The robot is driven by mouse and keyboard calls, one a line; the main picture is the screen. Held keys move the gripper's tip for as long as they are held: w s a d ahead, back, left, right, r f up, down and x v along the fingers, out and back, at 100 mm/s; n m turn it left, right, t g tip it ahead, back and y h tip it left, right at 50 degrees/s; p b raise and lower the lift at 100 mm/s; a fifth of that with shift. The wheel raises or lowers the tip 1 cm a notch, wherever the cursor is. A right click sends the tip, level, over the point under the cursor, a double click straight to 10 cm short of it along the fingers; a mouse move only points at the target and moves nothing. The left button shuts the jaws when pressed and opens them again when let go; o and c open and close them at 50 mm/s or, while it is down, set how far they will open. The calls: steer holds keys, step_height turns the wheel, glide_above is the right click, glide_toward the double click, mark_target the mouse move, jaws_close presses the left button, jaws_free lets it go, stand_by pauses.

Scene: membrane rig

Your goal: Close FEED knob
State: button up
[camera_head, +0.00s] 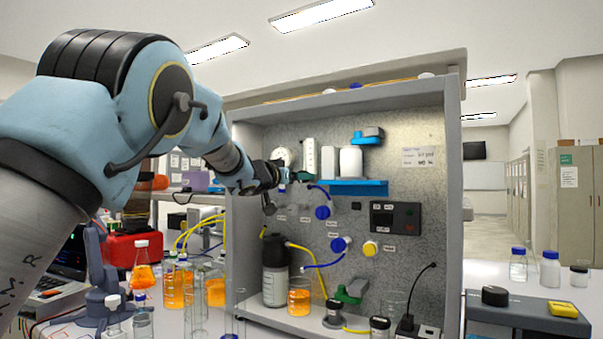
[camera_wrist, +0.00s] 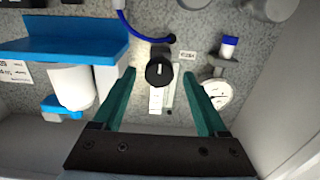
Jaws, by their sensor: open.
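In the wrist view a round black knob (camera_wrist: 158,70) with a light pointer mark stands on the grey speckled panel. The mark runs roughly up and down in the picture. A small label (camera_wrist: 188,53) sits beside it; I cannot read it surely as FEED. My gripper (camera_wrist: 159,67) is open, its two teal fingers to either side of the knob in the picture. I see no contact, and the depth gap cannot be told. In the head view my gripper (camera_head: 299,176) is at the panel's upper left and hides the black knob.
A blue tube (camera_wrist: 135,32) ends near the knob. A blue shelf (camera_wrist: 70,38) is at left and a round gauge (camera_wrist: 216,94) at right. Lower on the panel are blue knobs (camera_head: 322,212) and a yellow knob (camera_head: 370,248). Flasks with orange liquid (camera_head: 142,275) stand on the bench.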

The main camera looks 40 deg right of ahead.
steer(key=shift+p+x, duration=0.45)
steer(key=shift+x, duration=1.25)
steer(key=shift+s, duration=0.1)
steer(key=shift+c, duration=0.2)
jaws_close()
